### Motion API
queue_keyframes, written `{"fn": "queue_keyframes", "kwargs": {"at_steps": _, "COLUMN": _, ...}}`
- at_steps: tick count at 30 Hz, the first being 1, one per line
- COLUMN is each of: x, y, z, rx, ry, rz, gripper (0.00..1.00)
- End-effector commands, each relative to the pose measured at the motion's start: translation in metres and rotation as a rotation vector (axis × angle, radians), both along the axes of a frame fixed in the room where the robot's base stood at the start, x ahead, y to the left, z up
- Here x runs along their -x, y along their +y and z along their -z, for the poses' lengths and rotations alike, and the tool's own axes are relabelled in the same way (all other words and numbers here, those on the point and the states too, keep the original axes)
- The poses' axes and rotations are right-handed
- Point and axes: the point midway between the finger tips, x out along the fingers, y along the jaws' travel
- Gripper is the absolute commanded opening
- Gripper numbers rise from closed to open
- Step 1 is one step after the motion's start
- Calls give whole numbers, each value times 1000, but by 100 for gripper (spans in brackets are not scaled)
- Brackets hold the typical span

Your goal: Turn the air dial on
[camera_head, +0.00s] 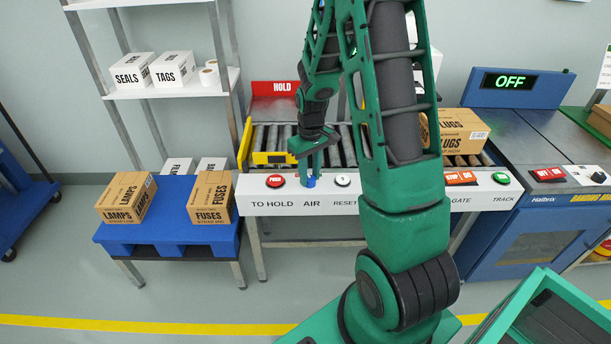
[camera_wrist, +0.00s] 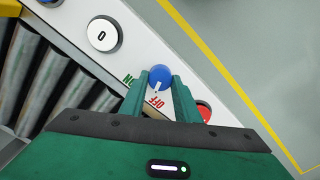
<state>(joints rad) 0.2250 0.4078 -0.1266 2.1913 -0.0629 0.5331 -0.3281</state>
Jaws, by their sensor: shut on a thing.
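The blue air dial (camera_head: 310,183) sits on the white control strip above the word AIR, between a red button and a white button. My gripper (camera_head: 308,176) reaches down onto it from above. In the wrist view the round blue dial (camera_wrist: 160,73) lies between my gripper's two green fingertips (camera_wrist: 160,80), which are shut on it. A white mark on the dial points toward the printed OFF, with ON printed to its left. The fingers partly cover the dial's sides and the lettering.
On the white strip (camera_head: 256,207) are a red push button (camera_head: 275,181), a white reset button (camera_head: 342,180), gate buttons (camera_head: 460,178) and a green track button (camera_head: 501,178). Rollers lie behind it. A blue table (camera_head: 168,243) with LAMPS and FUSES boxes stands left.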

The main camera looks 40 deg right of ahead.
Motion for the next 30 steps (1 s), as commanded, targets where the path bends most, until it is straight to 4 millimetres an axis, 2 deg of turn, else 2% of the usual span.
{"fn": "queue_keyframes", "kwargs": {"at_steps": 18, "x": 0, "y": 2, "z": 0, "rx": -2, "ry": -1, "rz": 559, "gripper": 7}}
{"fn": "queue_keyframes", "kwargs": {"at_steps": 30, "x": -1, "y": 3, "z": 0, "rx": -4, "ry": 0, "rz": 810, "gripper": 7}}
